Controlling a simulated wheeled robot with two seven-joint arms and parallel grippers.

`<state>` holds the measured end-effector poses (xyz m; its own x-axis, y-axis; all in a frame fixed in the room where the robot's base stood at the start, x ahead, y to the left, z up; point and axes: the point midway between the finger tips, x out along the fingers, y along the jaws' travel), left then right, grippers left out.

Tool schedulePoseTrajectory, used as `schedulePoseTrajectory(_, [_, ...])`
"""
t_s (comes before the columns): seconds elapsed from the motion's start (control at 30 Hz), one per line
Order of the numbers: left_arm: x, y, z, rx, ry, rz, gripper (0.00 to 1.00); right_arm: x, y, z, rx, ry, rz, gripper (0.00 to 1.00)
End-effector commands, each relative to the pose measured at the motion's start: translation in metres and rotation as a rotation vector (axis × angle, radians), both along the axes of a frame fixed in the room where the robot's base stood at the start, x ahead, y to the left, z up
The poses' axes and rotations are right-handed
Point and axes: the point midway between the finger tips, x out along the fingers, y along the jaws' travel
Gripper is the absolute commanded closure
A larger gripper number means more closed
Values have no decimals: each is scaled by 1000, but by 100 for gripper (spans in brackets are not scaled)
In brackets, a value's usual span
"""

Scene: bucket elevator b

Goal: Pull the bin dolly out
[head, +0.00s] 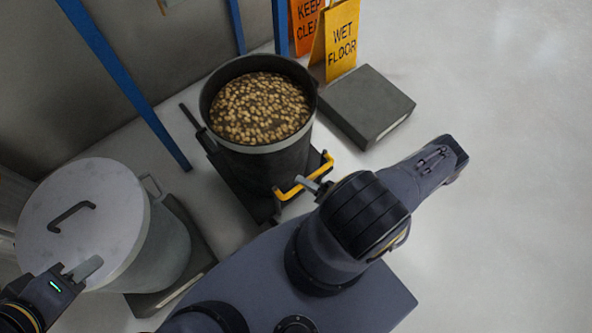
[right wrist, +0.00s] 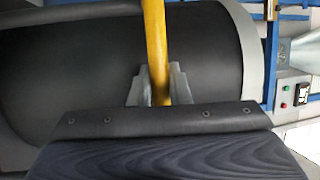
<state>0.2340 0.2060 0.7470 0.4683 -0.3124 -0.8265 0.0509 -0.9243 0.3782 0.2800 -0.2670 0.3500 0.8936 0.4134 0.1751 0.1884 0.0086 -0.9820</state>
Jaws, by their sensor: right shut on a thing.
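The bin dolly (head: 240,190) is a dark low platform under a dark round bin (head: 262,160) filled with tan lumps. Its yellow handle (head: 303,181) sticks out at the front right of the bin. My right gripper (head: 318,184) is at the handle, and in the right wrist view the yellow bar (right wrist: 154,45) runs between its fingers (right wrist: 154,85). The gripper is shut on this bar, with the dark bin behind. My left gripper (head: 86,268) is at the lower left, near a lidded grey bin; its finger gap does not show clearly.
The lidded grey bin (head: 172,250) stands left on a dark base. A dark block (head: 366,104) lies right of the filled bin, before a yellow wet floor sign (head: 341,40) and an orange sign (head: 306,22). Blue posts (head: 125,80) stand behind. The floor at right is clear.

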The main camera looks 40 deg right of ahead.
Motion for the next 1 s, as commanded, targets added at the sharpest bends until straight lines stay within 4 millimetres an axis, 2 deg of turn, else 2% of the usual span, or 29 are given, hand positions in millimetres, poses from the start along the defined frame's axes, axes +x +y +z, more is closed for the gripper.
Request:
schedulePoseTrajectory(0.2, [0, 0, 1, 0, 0, 0, 64, -9, -1, 0, -2, 0, 0, 100])
schedulePoseTrajectory(0.53, [0, 0, 1, 0, 0, 0, 64, -9, -1, -1, -2, 0, 0, 100])
schedulePoseTrajectory(0.57, [0, 0, 1, 0, 0, 0, 64, -9, -1, -1, -3, 0, -1, 80])
schedulePoseTrajectory(0.7, [0, 0, 1, 0, 0, 0, 64, -9, -1, 0, -2, 0, 0, 62])
schedulePoseTrajectory(1.0, [0, 0, 1, 0, 0, 0, 64, -10, -2, -1, -2, 0, -1, 62])
